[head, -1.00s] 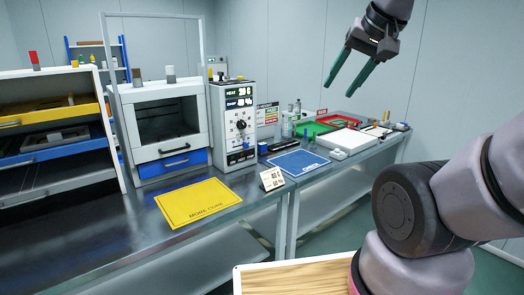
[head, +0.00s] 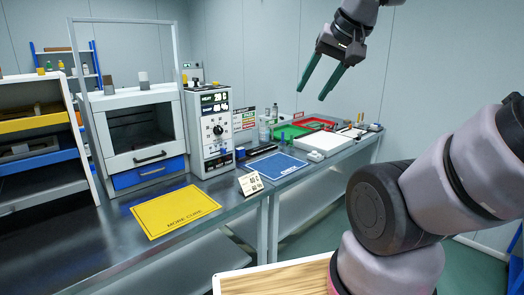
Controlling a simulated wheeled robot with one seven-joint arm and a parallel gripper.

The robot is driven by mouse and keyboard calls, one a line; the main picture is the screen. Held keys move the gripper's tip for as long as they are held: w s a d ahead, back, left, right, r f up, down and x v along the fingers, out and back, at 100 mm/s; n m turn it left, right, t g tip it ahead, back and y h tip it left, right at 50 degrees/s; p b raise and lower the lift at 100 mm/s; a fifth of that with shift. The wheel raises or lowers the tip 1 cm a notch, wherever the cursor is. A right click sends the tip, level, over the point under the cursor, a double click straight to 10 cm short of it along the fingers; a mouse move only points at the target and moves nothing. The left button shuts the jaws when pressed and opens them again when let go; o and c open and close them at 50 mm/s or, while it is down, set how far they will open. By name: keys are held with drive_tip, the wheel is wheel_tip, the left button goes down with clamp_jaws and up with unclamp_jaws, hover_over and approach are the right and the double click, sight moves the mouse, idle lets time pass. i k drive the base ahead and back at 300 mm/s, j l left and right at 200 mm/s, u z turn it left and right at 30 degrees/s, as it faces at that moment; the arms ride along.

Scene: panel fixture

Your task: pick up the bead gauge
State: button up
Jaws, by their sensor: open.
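My gripper (head: 311,94) hangs in the air at the upper right in the head view, its two dark green fingers apart and nothing between them. It is well above the back bench. I cannot pick out the bead gauge for certain. Several small tools and parts (head: 357,130) lie at the right end of the bench, too small to tell apart. A white flat block (head: 322,143) lies beside them.
The steel bench (head: 95,235) carries a yellow mat (head: 172,211), a blue mat (head: 276,166), a small sign card (head: 251,184), and green and red trays (head: 290,131). A white cabinet with a blue drawer (head: 149,172) and a control box (head: 209,130) stand behind. Shelves stand at left.

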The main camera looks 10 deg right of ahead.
sight(240, 152)
drive_tip(key=i+l+u, duration=0.2)
drive_tip(key=i+l, duration=0.3)
drive_tip(key=i+l+u, duration=0.2)
drive_tip(key=i+l, duration=0.4)
drive_tip(key=i+l+u, duration=0.25)
drive_tip(key=i+l, duration=0.25)
drive_tip(key=l, duration=0.2)
